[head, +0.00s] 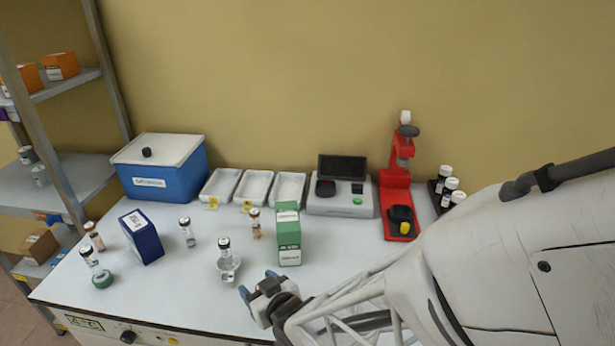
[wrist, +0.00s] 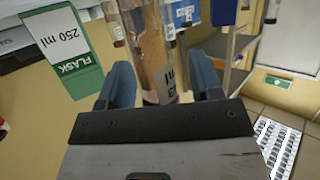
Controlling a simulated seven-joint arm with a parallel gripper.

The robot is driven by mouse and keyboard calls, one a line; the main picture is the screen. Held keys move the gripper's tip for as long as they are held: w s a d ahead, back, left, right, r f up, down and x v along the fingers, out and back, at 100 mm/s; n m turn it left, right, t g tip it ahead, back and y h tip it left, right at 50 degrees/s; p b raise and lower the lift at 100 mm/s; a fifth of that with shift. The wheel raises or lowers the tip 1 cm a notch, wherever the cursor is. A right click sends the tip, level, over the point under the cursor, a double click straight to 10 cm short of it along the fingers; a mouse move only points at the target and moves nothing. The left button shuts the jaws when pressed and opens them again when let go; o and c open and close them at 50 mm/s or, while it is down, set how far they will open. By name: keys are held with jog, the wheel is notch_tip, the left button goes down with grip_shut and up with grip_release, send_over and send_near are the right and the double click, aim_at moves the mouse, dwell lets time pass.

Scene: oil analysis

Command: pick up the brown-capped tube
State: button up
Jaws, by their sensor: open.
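Several small capped tubes stand on the white table in the head view. One with brownish colouring (head: 255,224) is left of the green box, another (head: 94,236) at the far left; cap colours are too small to be sure which is brown-capped. A dark-capped tube (head: 225,258) stands in a small white dish, left of my gripper. My gripper (head: 257,283) is open, low near the table's front. In the wrist view, a clear tan-looking tube (wrist: 152,50) with an upside-down "ml" label shows between the open fingers (wrist: 165,85); contact cannot be told.
The green box (head: 288,235) stands close behind my gripper; it also shows in the wrist view (wrist: 62,48). A dark blue box (head: 141,237) and other tubes (head: 187,232) stand left. White trays (head: 255,187), a blue bin (head: 160,170) and a red stand (head: 396,190) are at the back.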

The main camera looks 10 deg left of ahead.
jog(key=c, duration=1)
jog(key=shift+o, duration=0.2)
jog(key=shift+r, duration=0.1)
jog(key=shift+r, duration=0.7)
jog(key=s+a+f+v, duration=0.1)
jog(key=v, duration=1.5)
jog(key=shift+s, duration=0.25)
jog(key=shift+d, duration=0.15)
